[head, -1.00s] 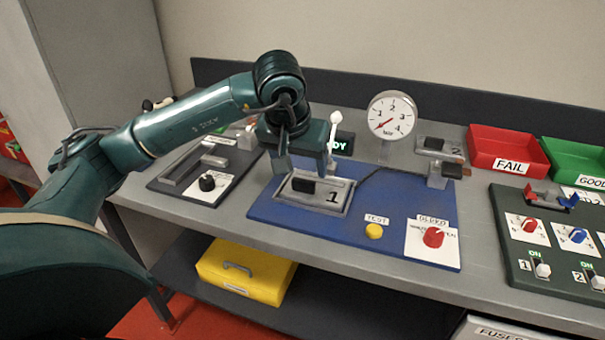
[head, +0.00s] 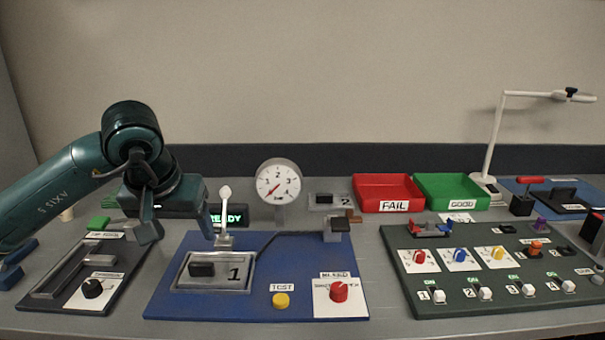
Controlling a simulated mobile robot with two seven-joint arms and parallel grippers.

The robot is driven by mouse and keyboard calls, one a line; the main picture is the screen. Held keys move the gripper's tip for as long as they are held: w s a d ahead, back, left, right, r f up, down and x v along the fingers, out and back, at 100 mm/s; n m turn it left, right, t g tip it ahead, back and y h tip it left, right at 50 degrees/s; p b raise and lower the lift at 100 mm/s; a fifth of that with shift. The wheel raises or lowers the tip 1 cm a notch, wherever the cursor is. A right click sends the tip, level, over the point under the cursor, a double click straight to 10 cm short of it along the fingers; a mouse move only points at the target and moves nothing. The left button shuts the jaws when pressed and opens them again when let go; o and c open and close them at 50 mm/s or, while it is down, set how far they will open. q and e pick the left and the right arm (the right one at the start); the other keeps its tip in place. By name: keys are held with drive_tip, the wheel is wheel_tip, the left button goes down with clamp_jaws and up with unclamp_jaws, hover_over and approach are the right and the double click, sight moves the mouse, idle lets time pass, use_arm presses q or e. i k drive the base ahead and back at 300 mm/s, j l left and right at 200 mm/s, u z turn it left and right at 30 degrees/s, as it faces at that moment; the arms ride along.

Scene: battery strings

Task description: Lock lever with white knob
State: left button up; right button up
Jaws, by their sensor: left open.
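The lever with the white knob (head: 225,193) stands upright at the back of the blue board (head: 255,305), just behind the grey tray marked 1 (head: 238,281). A black block (head: 202,269) sits in that tray. My left gripper (head: 180,236) is open and empty, with its fingers pointing down, left of the lever and above the board's back left corner. The right finger is close to the lever; I cannot tell whether they touch. My right gripper is not in view.
A gauge (head: 278,183) and a lit READY display (head: 232,215) stand behind the board. A black board with a slotted grey fixture (head: 75,262) lies left. Right are the FAIL bin (head: 389,188), the GOOD bin (head: 452,189) and a dark green switch panel (head: 470,317).

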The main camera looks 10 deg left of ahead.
sight(224, 213)
drive_tip(key=k, duration=1)
